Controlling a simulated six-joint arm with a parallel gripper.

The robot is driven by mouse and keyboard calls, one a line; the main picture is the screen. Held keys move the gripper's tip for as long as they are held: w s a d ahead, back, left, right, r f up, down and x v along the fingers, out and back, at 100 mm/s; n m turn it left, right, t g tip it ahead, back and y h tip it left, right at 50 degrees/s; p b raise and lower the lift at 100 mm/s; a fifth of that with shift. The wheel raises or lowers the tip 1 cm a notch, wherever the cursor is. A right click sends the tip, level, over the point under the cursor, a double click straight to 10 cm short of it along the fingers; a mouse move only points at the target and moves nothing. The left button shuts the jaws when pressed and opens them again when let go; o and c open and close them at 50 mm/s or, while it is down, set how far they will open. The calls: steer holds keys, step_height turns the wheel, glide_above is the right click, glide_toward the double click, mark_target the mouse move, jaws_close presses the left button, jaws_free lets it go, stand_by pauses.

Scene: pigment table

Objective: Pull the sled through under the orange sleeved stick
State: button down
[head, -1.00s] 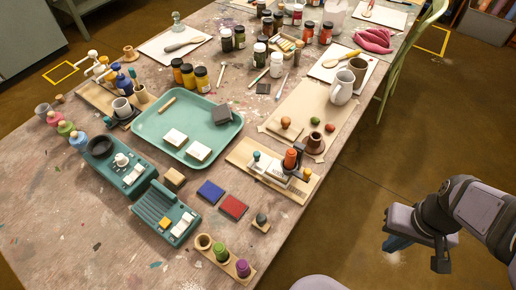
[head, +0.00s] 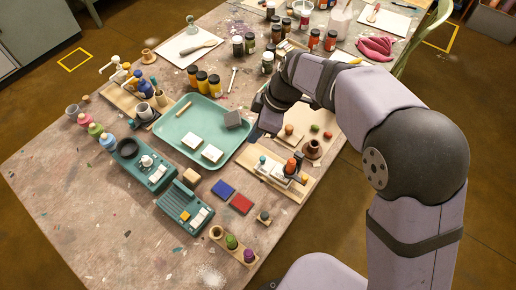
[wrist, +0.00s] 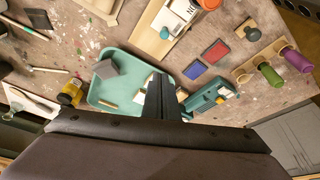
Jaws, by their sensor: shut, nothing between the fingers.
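The orange sleeved stick (head: 291,167) stands upright at the right part of a pale wooden board (head: 259,164). A low white piece, which looks like the sled (head: 277,173), lies on the board beside the stick; whether any of it is under the orange part I cannot tell. In the wrist view the sled (wrist: 184,10) and the orange top (wrist: 209,3) are cut by the upper edge. My gripper (head: 262,121) hangs above the table behind the board, near the tray's right edge. Its fingers are together and empty in the wrist view (wrist: 162,85).
A teal tray (head: 165,135) with white blocks lies left of the board. Blue (head: 223,190) and red (head: 241,203) pads lie in front. A brown cup (head: 312,149) stands to the right.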

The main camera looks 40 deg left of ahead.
steer(key=p, duration=0.3)
glide_above(258, 163)
steer(key=s+a, duration=0.2)
steer(key=a, duration=0.2)
step_height(258, 163, down, 9)
steer(key=shift+w+d+f, duration=0.1)
steer(key=shift+d+f, duration=0.05)
steer(key=shift+f, duration=0.05)
steer(key=d, duration=0.1)
steer(key=w+d, duration=0.1)
steer(key=p, duration=0.1)
steer(key=shift+w+d, duration=0.25)
steer(key=shift+d, duration=0.15)
steer(key=shift+w+d+f, duration=0.2)
steer(key=shift+d, duration=0.2)
